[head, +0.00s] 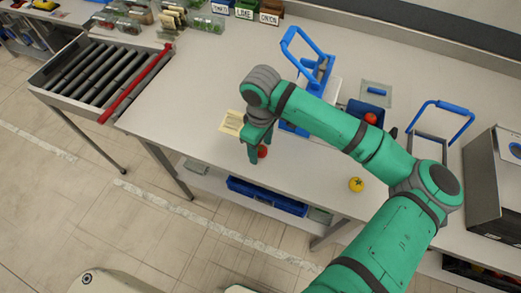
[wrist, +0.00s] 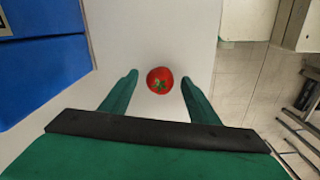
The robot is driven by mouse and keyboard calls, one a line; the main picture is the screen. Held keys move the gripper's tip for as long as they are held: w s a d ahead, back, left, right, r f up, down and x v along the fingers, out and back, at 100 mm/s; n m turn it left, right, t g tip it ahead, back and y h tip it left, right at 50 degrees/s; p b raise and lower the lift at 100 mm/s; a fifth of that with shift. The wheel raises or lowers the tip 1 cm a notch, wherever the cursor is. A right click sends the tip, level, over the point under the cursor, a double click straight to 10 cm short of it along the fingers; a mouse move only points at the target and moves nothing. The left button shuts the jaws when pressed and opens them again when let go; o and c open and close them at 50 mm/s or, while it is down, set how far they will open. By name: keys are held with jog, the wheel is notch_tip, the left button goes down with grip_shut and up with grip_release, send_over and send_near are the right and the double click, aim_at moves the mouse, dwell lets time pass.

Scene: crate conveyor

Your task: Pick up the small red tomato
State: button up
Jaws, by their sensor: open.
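A small red tomato (wrist: 160,80) lies on the white table top, its green stem end showing in the wrist view. In the head view it shows as a red patch (head: 262,151) beside my fingers, partly hidden by them. My gripper (wrist: 158,84) is open, with one finger to each side of the tomato and a gap on both sides. In the head view my gripper (head: 254,150) points down at the table near its front edge. Another red tomato (head: 370,118) sits in a blue container behind my arm. A yellow tomato (head: 356,184) lies on the table to the right.
Blue-handled slicers (head: 305,48) stand behind my arm and at the right (head: 443,108). A roller conveyor (head: 105,72) is at the left. The table's left middle (head: 190,85) is clear.

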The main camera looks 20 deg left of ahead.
aim_at(260, 148)
jog(key=c, duration=1.1)
jog(key=shift+r, duration=0.15)
jog(key=shift+r, duration=0.25)
notch_tip(260, 148, up, 2)
jog(key=shift+r, duration=0.2)
jog(key=s+r, duration=0.3)
jog(key=s, duration=0.1)
jog(key=s+d+r, duration=0.1)
jog(key=s+r, duration=0.2)
jog(key=s, duration=0.2)
jog(key=s+r, duration=0.3)
jog(key=s, duration=0.2)
jog(key=shift+d+r, duration=0.25)
jog(key=shift+r, duration=0.15)
